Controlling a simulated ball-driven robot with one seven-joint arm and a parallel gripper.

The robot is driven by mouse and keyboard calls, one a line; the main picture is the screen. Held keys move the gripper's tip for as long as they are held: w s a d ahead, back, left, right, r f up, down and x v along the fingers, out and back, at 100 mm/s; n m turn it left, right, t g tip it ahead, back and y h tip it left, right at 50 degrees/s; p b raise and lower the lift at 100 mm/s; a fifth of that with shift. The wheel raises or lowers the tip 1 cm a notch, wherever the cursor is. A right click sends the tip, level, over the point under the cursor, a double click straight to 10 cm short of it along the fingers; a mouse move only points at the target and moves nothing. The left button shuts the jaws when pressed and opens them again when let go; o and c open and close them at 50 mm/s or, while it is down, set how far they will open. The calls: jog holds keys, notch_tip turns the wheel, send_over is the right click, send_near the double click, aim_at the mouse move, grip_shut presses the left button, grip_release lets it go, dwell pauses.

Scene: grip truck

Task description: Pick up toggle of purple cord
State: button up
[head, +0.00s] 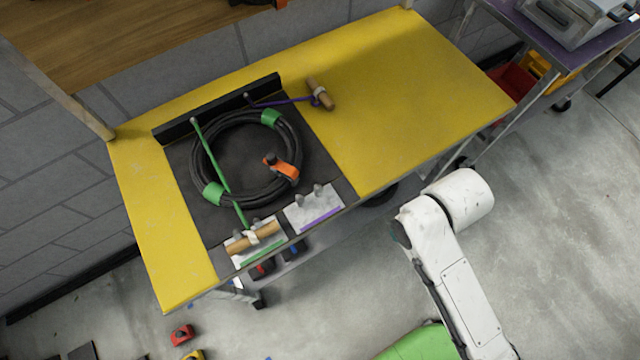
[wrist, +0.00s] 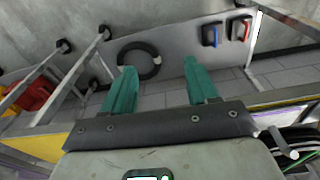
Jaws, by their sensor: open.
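The toggle of the purple cord (head: 320,94) is a short wooden rod with a pale band, lying on the yellow table right of the black mat in the head view. The purple cord (head: 285,101) runs from it left to a black bar (head: 215,108). A plate with a purple stripe (head: 315,209) and two pegs sits empty at the mat's front edge. My gripper (wrist: 160,66) is open and empty in the wrist view, its two teal fingers apart. It does not show in the head view, where my arm is right of the table. The toggle cannot be made out in the wrist view.
A black cable coil (head: 204,149) with green ties and an orange clamp (head: 281,168) lies on the mat. A green cord (head: 219,172) crosses it to another wooden toggle (head: 252,238) on the green-striped plate. The yellow table (head: 410,80) is clear right of the purple cord's toggle.

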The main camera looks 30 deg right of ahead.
jog(key=w+a+r+t, duration=0.1)
jog(key=w+a, duration=0.1)
jog(key=w, duration=0.5)
jog(key=w+a+r+t+y, duration=0.1)
jog(key=w+a+r, duration=0.1)
jog(key=w, duration=0.5)
jog(key=w+a+r+n+t+y+b, duration=0.1)
jog(key=w+a, duration=0.1)
jog(key=w, duration=0.4)
jog(key=shift+w+a+r+t, duration=0.25)
jog(key=shift+w+a+t, duration=0.05)
jog(key=shift+w+a, duration=0.1)
jog(key=shift+y, duration=0.3)
jog(key=w, duration=0.2)
jog(key=w+a+r, duration=0.1)
jog(key=w, duration=0.2)
jog(key=w+r, duration=0.1)
jog(key=w, duration=0.2)
jog(key=shift+a, duration=0.15)
jog(key=w+d+r+g+h, duration=0.1)
jog(key=w+d+r+g, duration=0.2)
jog(key=w, duration=0.4)
jog(key=h, duration=0.1)
send_near(320, 90)
jog(key=f, duration=0.3)
jog(key=w+f, duration=0.1)
jog(key=f, duration=0.2)
jog(key=f+p, duration=0.1)
jog(key=f, duration=0.2)
jog(key=shift+w+a, duration=0.15)
